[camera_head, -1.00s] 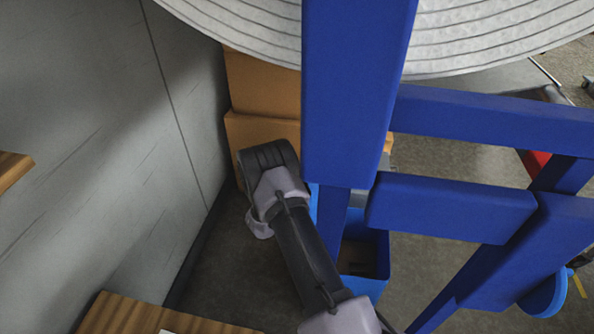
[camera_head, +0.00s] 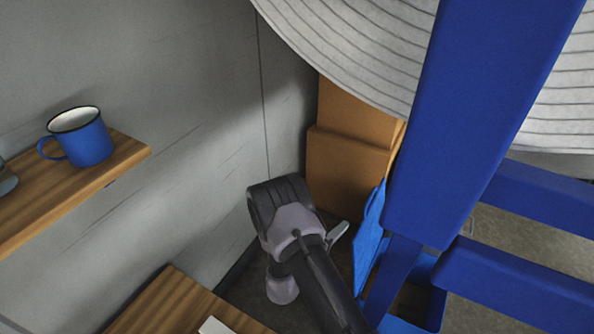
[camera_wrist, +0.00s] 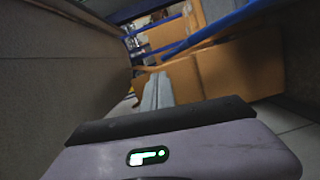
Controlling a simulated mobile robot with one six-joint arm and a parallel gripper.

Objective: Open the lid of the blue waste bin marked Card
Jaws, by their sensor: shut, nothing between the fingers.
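The blue bin (camera_head: 436,306) stands on the floor at the lower right of the head view, partly hidden behind a blue frame. Its dark inside shows. A blue panel, apparently its lid (camera_head: 369,238), stands steeply tilted up at the bin's left side. No Card marking is readable. My gripper (camera_wrist: 156,78) is shut and empty in the wrist view. In the head view my wrist is left of the lid, and a pale finger-like part points toward it with a gap. A blue edge (camera_wrist: 215,29) crosses the wrist view; I cannot tell whether it is the lid.
A blue frame (camera_head: 470,130) blocks much of the right side. Stacked cardboard boxes (camera_head: 345,165) stand behind the lid. A grey wall (camera_head: 180,120) rises at left, with a wooden shelf (camera_head: 110,172) holding a blue mug (camera_head: 88,142). A wooden surface (camera_head: 175,305) is at lower left.

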